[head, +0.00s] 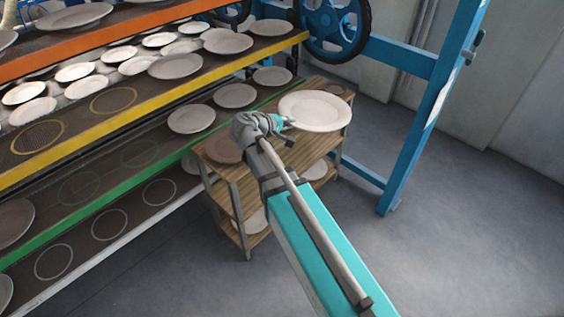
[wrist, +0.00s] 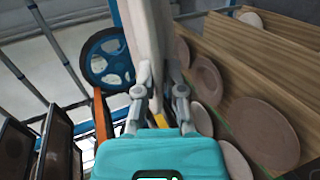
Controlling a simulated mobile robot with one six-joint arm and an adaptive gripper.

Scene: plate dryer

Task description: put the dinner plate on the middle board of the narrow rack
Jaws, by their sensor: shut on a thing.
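The dinner plate (head: 316,110), white and round with a wide rim, is in my gripper (head: 288,124). In the head view it appears nearly level, above the right part of the narrow rack. In the wrist view the plate (wrist: 147,30) is seen edge-on between the fingers of my gripper (wrist: 162,78), which are shut on its rim. The narrow rack is a wooden stand with stacked boards; its top board (head: 240,175) and middle board (head: 254,196) show in the head view. The plate and my arm hide parts of the rack.
A brown plate (head: 222,149) lies on the rack's top board, and a pale plate (head: 317,171) sits lower at its right. The large dryer's yellow-edged shelf (head: 130,107) holds several plates at left. A blue post (head: 425,110) stands at right. Open floor (head: 470,240) lies front right.

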